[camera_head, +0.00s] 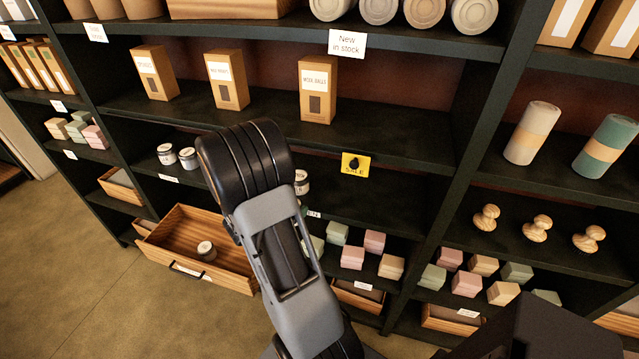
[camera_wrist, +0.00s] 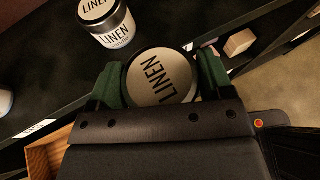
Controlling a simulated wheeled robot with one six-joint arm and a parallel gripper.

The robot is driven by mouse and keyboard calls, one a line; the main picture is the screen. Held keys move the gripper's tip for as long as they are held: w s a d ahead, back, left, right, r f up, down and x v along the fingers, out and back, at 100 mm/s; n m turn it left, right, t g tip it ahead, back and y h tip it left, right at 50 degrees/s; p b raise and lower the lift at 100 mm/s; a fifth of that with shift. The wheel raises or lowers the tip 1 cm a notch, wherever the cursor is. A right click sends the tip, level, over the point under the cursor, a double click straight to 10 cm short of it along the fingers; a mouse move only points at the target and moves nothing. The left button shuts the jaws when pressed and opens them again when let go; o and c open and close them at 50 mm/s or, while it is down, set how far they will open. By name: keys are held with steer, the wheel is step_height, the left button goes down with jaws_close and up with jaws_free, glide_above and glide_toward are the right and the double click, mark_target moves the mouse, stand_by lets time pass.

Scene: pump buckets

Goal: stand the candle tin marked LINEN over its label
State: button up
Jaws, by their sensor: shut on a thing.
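My gripper (camera_wrist: 161,80) is shut on a candle tin (camera_wrist: 152,68) in the wrist view, its green fingers on either side. The held tin's pale lid reads LINEN and faces the camera. A second tin marked LINEN (camera_wrist: 115,30) stands on the dark shelf just beyond it. In the head view my arm hides the gripper and the held tin. One tin (camera_head: 301,183) shows beside the arm on the shelf. A small white label (camera_head: 314,213) sits on the shelf edge by the arm; its writing is unreadable.
Two more tins (camera_head: 177,156) stand left on that shelf, above another label (camera_head: 168,178). An open wooden drawer (camera_head: 218,276) juts out below, with a tin (camera_head: 206,251) inside. Colored boxes (camera_head: 352,257) fill the shelf below.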

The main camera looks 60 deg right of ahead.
steer(key=d, duration=0.5)
steer(key=s+d+p, duration=0.1)
steer(key=d, duration=0.4)
steer(key=s+d+p, duration=0.1)
steer(key=d, duration=0.4)
steer(key=shift+s+r, duration=0.1)
steer(key=shift+r, duration=0.2)
steer(key=x, duration=0.2)
steer(key=p+x, duration=0.1)
steer(key=x, duration=0.1)
steer(key=shift+s+r, duration=0.1)
steer(key=shift+r, duration=0.2)
steer(key=shift+f, duration=0.25)
steer(key=shift+f, duration=0.2)
steer(key=o, duration=0.7)
